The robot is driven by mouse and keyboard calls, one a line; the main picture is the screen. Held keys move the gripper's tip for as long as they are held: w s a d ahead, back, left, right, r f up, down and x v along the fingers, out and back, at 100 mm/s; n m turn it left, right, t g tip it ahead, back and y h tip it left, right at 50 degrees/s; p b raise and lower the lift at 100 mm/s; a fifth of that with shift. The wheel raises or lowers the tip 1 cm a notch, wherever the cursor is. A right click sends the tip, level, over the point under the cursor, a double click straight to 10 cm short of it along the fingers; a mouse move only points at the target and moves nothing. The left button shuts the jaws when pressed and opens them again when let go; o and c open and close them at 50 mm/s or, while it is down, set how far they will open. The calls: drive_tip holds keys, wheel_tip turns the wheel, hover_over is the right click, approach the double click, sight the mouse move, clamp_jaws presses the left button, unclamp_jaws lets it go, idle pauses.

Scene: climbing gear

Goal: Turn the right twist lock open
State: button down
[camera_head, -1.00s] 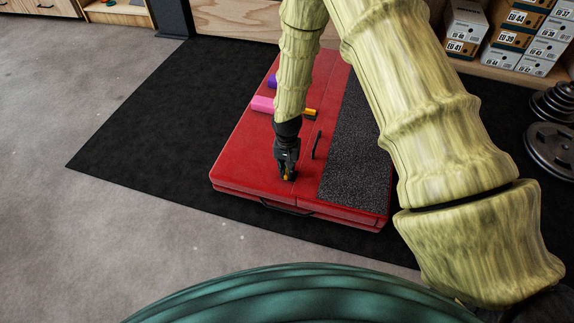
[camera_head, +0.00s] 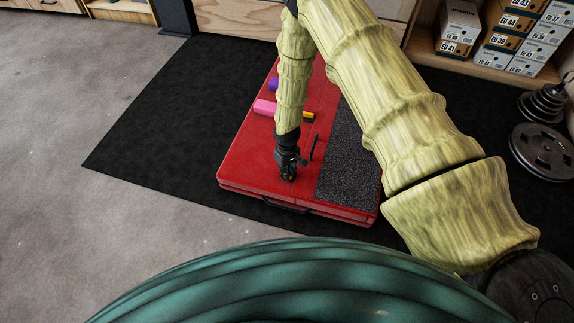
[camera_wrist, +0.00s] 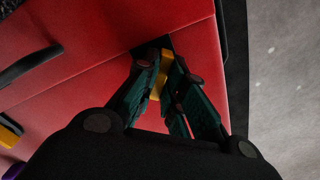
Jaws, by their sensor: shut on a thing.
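A red crash pad (camera_head: 245,165) lies flat on the dark mat, with a dark grey textured strip along its right side. My gripper (camera_head: 288,176) points down at the near part of the pad's red top. In the wrist view my gripper (camera_wrist: 168,82) has its fingers closed around a small yellow twist lock (camera_wrist: 158,80) on a dark base. The fingers partly hide this lock, so its exact angle is unclear. Another yellow-and-black lock (camera_head: 308,116) sits farther back on the pad and partly shows in the wrist view (camera_wrist: 10,133).
A black strap handle (camera_head: 314,147) stands beside my gripper; another handle (camera_head: 285,206) is on the near edge. A pink block (camera_head: 264,107) and a purple object (camera_head: 273,84) lie behind. Weight plates (camera_head: 542,150) and shoe boxes (camera_head: 510,40) are at right. The floor left is clear.

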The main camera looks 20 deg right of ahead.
drive_tip(key=n+p, duration=0.3)
drive_tip(key=n, duration=0.1)
drive_tip(key=shift+r, duration=0.15)
drive_tip(key=shift+n+p, duration=0.95)
drive_tip(key=shift+n, duration=0.85)
drive_tip(key=shift+f, duration=0.2)
drive_tip(key=c, duration=1.5)
unclamp_jaws()
drive_tip(key=shift+r, duration=0.15)
wheel_tip(320, 180, up, 12)
